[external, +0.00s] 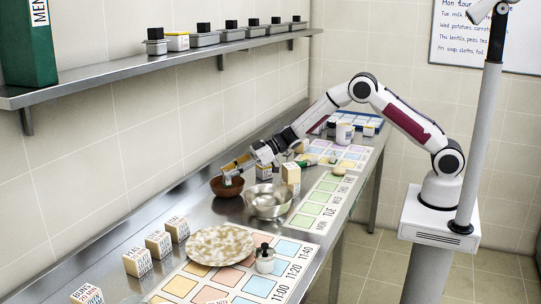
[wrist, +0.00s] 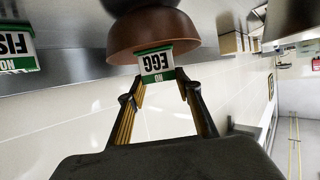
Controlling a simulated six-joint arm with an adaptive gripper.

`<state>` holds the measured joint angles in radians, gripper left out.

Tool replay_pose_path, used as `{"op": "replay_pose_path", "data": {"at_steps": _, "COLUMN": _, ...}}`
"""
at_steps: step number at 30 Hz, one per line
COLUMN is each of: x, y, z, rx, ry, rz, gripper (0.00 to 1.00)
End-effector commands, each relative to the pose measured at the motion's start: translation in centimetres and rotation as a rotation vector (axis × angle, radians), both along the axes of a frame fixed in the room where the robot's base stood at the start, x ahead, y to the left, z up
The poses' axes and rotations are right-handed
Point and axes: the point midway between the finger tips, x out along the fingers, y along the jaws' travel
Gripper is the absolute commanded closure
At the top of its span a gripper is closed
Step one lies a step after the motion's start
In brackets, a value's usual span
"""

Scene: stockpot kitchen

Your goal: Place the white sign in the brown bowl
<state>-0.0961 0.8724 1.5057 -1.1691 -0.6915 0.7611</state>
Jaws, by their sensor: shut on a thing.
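A white sign (wrist: 157,65) with green edges and the word EGG is between the fingertips of my gripper (wrist: 160,77) in the wrist view. My gripper is shut on it. The brown bowl (wrist: 122,36) lies just beyond the sign, which overlaps its rim in that view. In the external view the brown bowl (external: 227,190) stands on the counter near the wall, and my gripper (external: 234,168) is at its rim, pointing down and left. The sign is too small there to make out. I cannot tell whether the sign touches the bowl.
A metal bowl (external: 268,203) and a lettered block (external: 291,173) stand right of the brown bowl. A speckled plate (external: 219,246) and several lettered blocks are nearer. A FISH sign (wrist: 17,50) shows at left in the wrist view. A wall shelf (external: 130,75) runs above the counter.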

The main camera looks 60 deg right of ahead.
Motion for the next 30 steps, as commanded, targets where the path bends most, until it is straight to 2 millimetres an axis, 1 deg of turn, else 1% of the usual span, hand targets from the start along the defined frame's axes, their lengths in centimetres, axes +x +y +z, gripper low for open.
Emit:
{"op": "replay_pose_path", "data": {"at_steps": 9, "x": 0.0, "y": 0.0, "z": -0.1, "rx": 0.0, "ry": 0.0, "rz": 0.0, "gripper": 0.89}}
{"op": "replay_pose_path", "data": {"at_steps": 13, "x": 0.0, "y": 0.0, "z": -0.9, "rx": -0.001, "ry": 0.001, "rz": 0.0, "gripper": 0.89}}
{"op": "replay_pose_path", "data": {"at_steps": 18, "x": 0.0, "y": 0.0, "z": -2.8, "rx": -0.001, "ry": 0.002, "rz": 0.0, "gripper": 0.89}}
{"op": "replay_pose_path", "data": {"at_steps": 21, "x": 0.0, "y": 0.0, "z": -3.5, "rx": -0.001, "ry": 0.0, "rz": -0.001, "gripper": 0.89}}
{"op": "replay_pose_path", "data": {"at_steps": 24, "x": 0.0, "y": 0.0, "z": -3.8, "rx": -0.001, "ry": 0.001, "rz": 0.0, "gripper": 0.89}}
{"op": "replay_pose_path", "data": {"at_steps": 30, "x": 0.0, "y": 0.0, "z": -3.8, "rx": -0.001, "ry": -0.001, "rz": 0.0, "gripper": 0.89}}
